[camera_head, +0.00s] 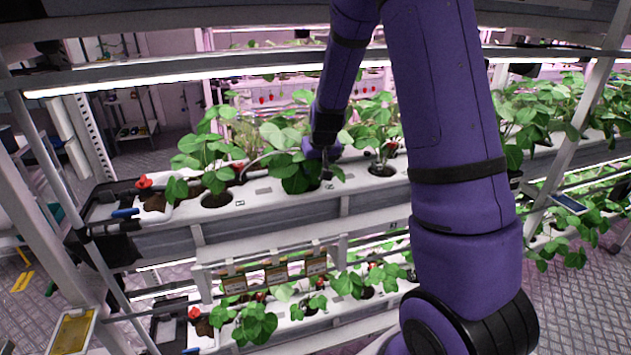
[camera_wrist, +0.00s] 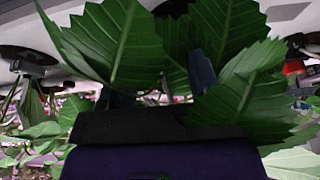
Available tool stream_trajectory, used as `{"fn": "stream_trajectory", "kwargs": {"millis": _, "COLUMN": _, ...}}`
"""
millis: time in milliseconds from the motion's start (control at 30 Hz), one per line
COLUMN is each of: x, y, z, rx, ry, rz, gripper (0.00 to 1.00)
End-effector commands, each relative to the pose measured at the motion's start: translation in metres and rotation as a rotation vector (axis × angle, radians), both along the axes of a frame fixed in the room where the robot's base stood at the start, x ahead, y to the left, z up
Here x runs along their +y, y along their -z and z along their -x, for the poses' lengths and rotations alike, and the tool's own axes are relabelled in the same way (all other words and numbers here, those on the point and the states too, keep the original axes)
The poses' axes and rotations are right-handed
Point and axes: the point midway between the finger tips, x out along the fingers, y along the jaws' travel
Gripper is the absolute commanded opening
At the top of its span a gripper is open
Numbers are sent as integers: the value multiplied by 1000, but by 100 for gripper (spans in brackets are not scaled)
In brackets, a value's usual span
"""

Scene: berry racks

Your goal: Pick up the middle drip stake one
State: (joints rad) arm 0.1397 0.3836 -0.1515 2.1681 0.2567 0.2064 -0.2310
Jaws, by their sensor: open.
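My gripper (camera_head: 325,165) is down among the leaves of the middle strawberry plant (camera_head: 297,172) on the upper white trough (camera_head: 262,192). In the wrist view my gripper (camera_wrist: 160,82) has its two fingers apart, with large green leaves (camera_wrist: 118,38) in front of and between them. I cannot make out the middle drip stake; the leaves and my gripper cover that spot. A pale thin tube (camera_head: 262,156) curves toward the same plant from the left.
A left plant (camera_head: 208,160) and a right plant (camera_head: 378,130) stand in the same trough. A red valve handle (camera_head: 144,182) and a blue handle (camera_head: 125,212) are at its left end. A light bar (camera_head: 200,76) runs above, and a lower planted trough (camera_head: 290,327) is below.

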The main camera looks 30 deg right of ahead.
Motion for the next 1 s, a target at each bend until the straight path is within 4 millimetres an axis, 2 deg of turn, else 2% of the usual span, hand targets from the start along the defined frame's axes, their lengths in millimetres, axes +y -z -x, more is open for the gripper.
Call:
{"fn": "stream_trajectory", "kwargs": {"millis": 100, "x": -3, "y": 16, "z": -7, "rx": 4, "ry": 3, "rz": -2, "gripper": 57}}
{"fn": "stream_trajectory", "kwargs": {"millis": 300, "x": -5, "y": 34, "z": -15, "rx": 1, "ry": 1, "rz": -1, "gripper": 57}}
{"fn": "stream_trajectory", "kwargs": {"millis": 600, "x": -5, "y": 37, "z": -16, "rx": 1, "ry": 1, "rz": -1, "gripper": 57}}
{"fn": "stream_trajectory", "kwargs": {"millis": 667, "x": -5, "y": 37, "z": -16, "rx": 1, "ry": 1, "rz": -1, "gripper": 46}}
{"fn": "stream_trajectory", "kwargs": {"millis": 833, "x": -5, "y": 37, "z": -16, "rx": 1, "ry": 1, "rz": -1, "gripper": 7}}
{"fn": "stream_trajectory", "kwargs": {"millis": 1000, "x": -5, "y": 37, "z": -16, "rx": 1, "ry": 1, "rz": -1, "gripper": 5}}
